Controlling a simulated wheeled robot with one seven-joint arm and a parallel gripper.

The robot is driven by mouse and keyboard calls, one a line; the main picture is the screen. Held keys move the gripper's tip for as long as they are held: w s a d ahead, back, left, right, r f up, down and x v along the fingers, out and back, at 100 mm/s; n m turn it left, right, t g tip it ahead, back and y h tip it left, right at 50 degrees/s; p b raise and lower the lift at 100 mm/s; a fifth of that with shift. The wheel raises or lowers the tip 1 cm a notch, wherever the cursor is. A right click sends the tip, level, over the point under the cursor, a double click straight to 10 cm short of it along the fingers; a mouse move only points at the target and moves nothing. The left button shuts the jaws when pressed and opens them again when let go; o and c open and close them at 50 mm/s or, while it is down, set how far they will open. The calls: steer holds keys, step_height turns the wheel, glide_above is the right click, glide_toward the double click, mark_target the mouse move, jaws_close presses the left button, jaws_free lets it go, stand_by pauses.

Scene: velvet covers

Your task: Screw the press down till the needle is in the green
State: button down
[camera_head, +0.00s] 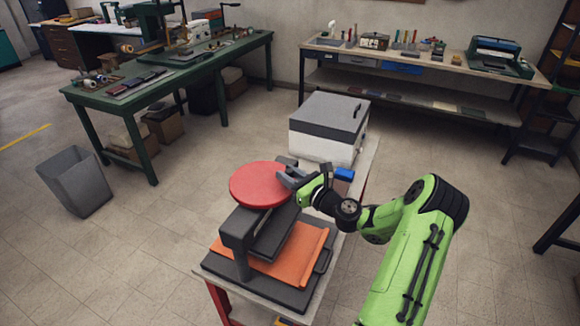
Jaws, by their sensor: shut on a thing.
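The press (240,238) stands on a narrow bench, with a dark frame and a dark base. A round red handwheel (259,184) sits on top of it. My gripper (287,178) is at the right rim of the handwheel and shut on it. Under the press plate lies an orange sheet (296,262) on the base. I cannot make out a gauge, needle or green zone in this view. The gripper hides part of the wheel's right edge.
A white box with a grey lid (328,128) stands behind the press, with a small blue item (344,174) near it. A green workbench (170,72) is at the back left, a wooden one (430,58) at the back right. A grey bin (75,181) stands left on open floor.

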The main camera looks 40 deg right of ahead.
steer(key=shift+s+a, duration=0.2)
steer(key=shift+a, duration=0.15)
steer(key=c, duration=1)
jaws_free()
steer(key=shift+a, duration=0.1)
steer(key=shift+s, duration=0.25)
steer(key=s+d, duration=0.1)
steer(key=s, duration=0.9)
steer(key=s+d, duration=0.1)
steer(key=s, duration=0.4)
steer(key=shift+d+b, duration=0.3)
steer(key=shift+b, duration=0.05)
